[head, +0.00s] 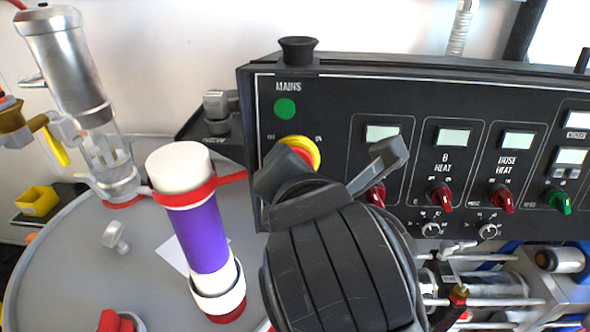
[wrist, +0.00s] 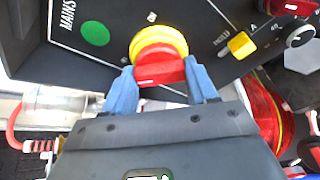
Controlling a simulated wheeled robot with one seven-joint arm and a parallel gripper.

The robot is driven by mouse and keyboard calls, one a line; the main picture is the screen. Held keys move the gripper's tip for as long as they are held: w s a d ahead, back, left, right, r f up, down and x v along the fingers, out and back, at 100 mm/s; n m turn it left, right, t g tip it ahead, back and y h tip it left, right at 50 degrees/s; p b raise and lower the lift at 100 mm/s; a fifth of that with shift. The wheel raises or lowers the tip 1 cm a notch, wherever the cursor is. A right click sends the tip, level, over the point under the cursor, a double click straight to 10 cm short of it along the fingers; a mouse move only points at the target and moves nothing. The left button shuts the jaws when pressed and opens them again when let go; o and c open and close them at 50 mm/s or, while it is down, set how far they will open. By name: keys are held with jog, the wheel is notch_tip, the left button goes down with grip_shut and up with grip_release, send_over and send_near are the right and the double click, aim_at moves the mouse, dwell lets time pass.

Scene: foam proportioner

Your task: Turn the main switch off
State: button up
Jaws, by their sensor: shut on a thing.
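The main switch is a red knob on a yellow ring, below the MAINS label and a green round mark on the black panel. In the head view the switch (head: 308,146) is partly hidden by my gripper (head: 345,165), with OFF and ON marked on either side. In the wrist view the red knob of the main switch (wrist: 160,68) lies between the two blue fingertips of my gripper (wrist: 162,80). The fingers are shut on the knob, one on each side. The knob's bar lies roughly crosswise in the wrist view.
The black control panel (head: 480,85) extends right with red heat knobs (head: 441,195) and a green knob (head: 558,201). A purple cylinder with a white cap (head: 205,235) stands left of my arm on a grey drum lid (head: 130,270). Clear tubes and rods lie below the panel.

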jog(key=o, duration=1.1)
jog(key=shift+c, duration=0.2)
jog(key=v, duration=0.8)
jog(key=shift+b, duration=0.35)
jog(key=shift+w+f, duration=0.1)
jog(key=shift+f, duration=0.05)
